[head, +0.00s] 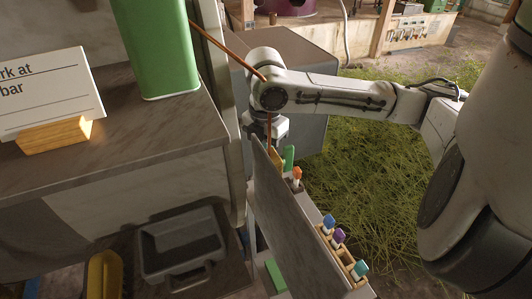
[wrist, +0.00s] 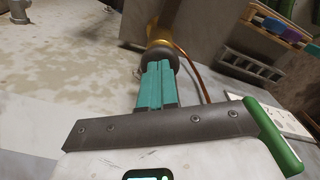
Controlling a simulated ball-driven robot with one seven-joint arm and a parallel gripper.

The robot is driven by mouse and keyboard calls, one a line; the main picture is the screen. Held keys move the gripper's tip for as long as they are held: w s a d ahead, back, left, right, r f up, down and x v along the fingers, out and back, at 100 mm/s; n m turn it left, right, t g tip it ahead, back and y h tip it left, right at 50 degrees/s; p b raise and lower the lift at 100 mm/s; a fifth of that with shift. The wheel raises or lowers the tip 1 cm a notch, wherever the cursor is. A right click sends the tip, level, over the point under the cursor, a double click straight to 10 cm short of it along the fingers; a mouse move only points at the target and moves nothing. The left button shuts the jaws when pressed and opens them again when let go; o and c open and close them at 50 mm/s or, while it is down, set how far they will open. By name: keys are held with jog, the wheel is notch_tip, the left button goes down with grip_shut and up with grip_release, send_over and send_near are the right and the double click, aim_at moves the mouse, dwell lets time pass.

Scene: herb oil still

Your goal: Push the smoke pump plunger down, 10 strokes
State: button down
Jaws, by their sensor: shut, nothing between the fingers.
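In the wrist view the teal fingers of my gripper (wrist: 157,70) are together and empty. Their tips meet the outline of a dark round knob with a brass collar (wrist: 161,48), which looks like the pump plunger's top. I cannot tell whether they touch it. The fingers hide part of the knob, and the pump's body is not clearly visible. In the head view my arm reaches in from the right; its fingers and the plunger are hidden behind a grey board (head: 268,180).
A copper tube (wrist: 198,75) curves beside the knob. In the head view, a green canister (head: 160,50) and a sign card (head: 45,95) in a wooden holder (head: 55,135) stand on the left counter. A grey tray (head: 180,240) lies lower. Coloured pegs (head: 340,236) line a rack at the right.

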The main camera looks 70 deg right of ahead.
notch_tip(320, 180, up, 11)
jog(key=p, duration=1)
jog(key=shift+r, duration=0.2)
dwell(1.5)
dwell(0.6)
